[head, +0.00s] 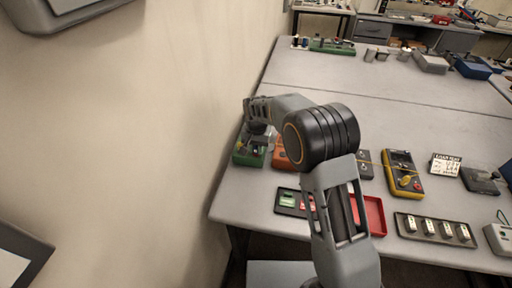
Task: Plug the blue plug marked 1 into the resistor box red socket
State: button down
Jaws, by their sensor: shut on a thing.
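My gripper (259,133) is at the left end of the near bench, low over a green box (247,152) with small parts on top. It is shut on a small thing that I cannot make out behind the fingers. An orange box (281,155) sits just right of the green box, partly hidden by my arm. I cannot read markings, so I cannot tell which box is the resistor box. The blue plug marked 1 and the red socket are not clearly visible.
A yellow multimeter (401,174), a red tray (373,216), a dark tray with green and red parts (289,201) and a tray of white-topped parts (435,230) lie to the right. A wall (150,130) rises close on the left. The bench (390,108) behind is mostly clear.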

jog(key=shift+f, duration=0.25)
jog(key=c, duration=0.9)
grip_release()
jog(key=shift+o, duration=0.2)
notch_tip(320, 180, up, 14)
jog(key=b, duration=0.1)
jog(key=shift+b, duration=0.35)
